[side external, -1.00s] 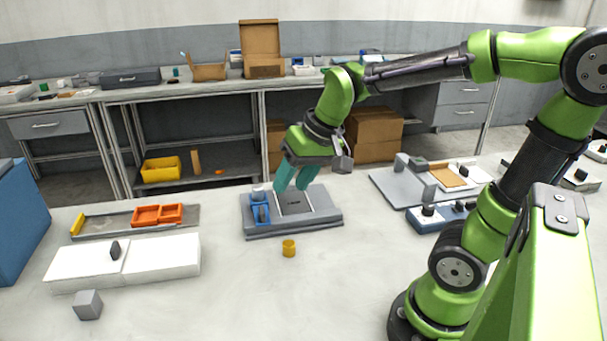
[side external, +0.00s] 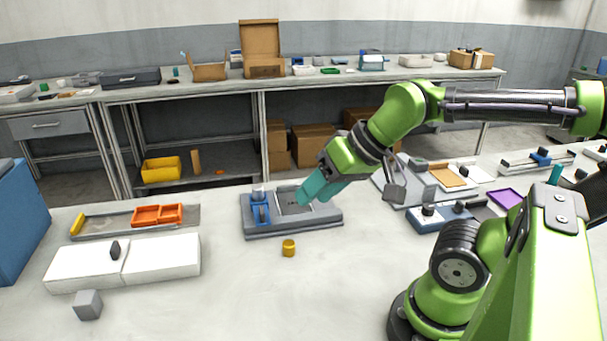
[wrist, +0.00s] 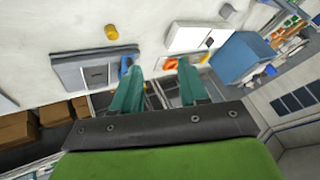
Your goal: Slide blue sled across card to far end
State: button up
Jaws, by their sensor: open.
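The blue sled (side external: 260,211) stands at the left end of a grey base board (side external: 318,221) in the side view. The dark grey card (side external: 291,200) lies flat on the board to the right of the sled, partly behind my fingers. My gripper (side external: 308,194), with teal fingers, is tilted over the board's right part, apart from the sled. In the wrist view, its fingers (wrist: 159,66) are spread with nothing held between them. The sled (wrist: 126,64) shows there beside the left finger, partly covered by it.
A small yellow cylinder (side external: 289,248) stands just in front of the board. White blocks (side external: 160,262) and an orange tray (side external: 158,214) lie to the left. A blue device (side external: 430,217) lies to the right. The table's front middle is clear.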

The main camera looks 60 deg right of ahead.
jog(key=shift+c, duration=0.4)
jog(key=m+g+h, duration=0.2)
jog(key=m+g, duration=0.3)
jog(key=g, duration=0.2)
send_over(262, 210)
notch_tip(262, 210, down, 3)
notch_tip(262, 210, down, 16)
jog(key=shift+f, duration=0.1)
jog(key=shift+w, duration=0.1)
grip_shut()
